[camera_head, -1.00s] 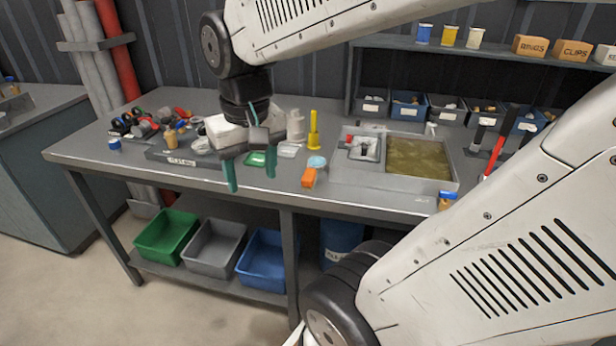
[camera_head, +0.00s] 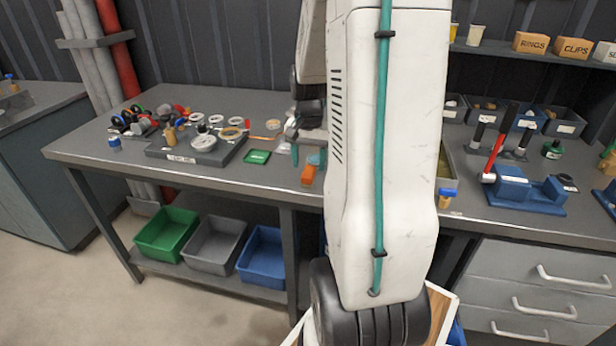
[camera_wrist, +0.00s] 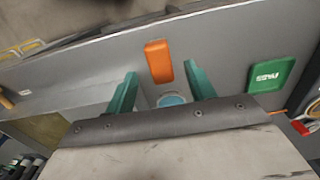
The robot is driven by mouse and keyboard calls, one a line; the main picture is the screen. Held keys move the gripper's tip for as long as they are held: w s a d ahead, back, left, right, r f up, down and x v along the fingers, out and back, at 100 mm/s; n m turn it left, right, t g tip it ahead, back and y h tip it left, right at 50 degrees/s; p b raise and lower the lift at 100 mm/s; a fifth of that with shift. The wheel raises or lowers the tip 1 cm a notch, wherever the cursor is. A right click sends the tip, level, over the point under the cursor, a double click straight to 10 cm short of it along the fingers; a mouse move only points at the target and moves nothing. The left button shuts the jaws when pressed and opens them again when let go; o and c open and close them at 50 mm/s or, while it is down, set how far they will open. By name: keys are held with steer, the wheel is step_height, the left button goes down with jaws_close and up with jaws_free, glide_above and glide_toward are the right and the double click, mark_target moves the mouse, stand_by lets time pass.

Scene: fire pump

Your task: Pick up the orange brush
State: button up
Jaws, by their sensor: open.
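An orange block-shaped item (camera_head: 308,175), the likeliest orange brush, lies on the workbench near its front edge. No bristles can be made out. In the wrist view it (camera_wrist: 158,61) lies just beyond and between the tips of my gripper (camera_wrist: 160,70). The teal fingers are apart, with nothing held between them. A light-blue disc (camera_wrist: 172,99) shows between the fingers, beside the orange item. In the head view my gripper (camera_head: 308,154) is behind the orange item, partly hidden by my arm.
A dark board (camera_head: 205,152) with rings and small parts is further left. A blue vise-like tool (camera_head: 525,187) stands at the right. Green, grey and blue bins are below. My arm hides the bench's middle.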

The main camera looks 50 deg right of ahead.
mark_target(309, 171)
steer(key=shift+f, duration=2)
steer(key=c, duration=1.1)
steer(key=shift+o, duration=0.2)
steer(key=shift+r, duration=0.2)
steer(key=shift+r, duration=0.25)
step_height(309, 171, up, 3)
steer(key=shift+r, duration=0.1)
steer(key=s+a, duration=0.2)
steer(key=s, duration=0.5)
steer(key=s+a+r, duration=0.1)
steer(key=s+a, duration=0.2)
steer(key=s, duration=0.5)
steer(key=shift+a, duration=0.15)
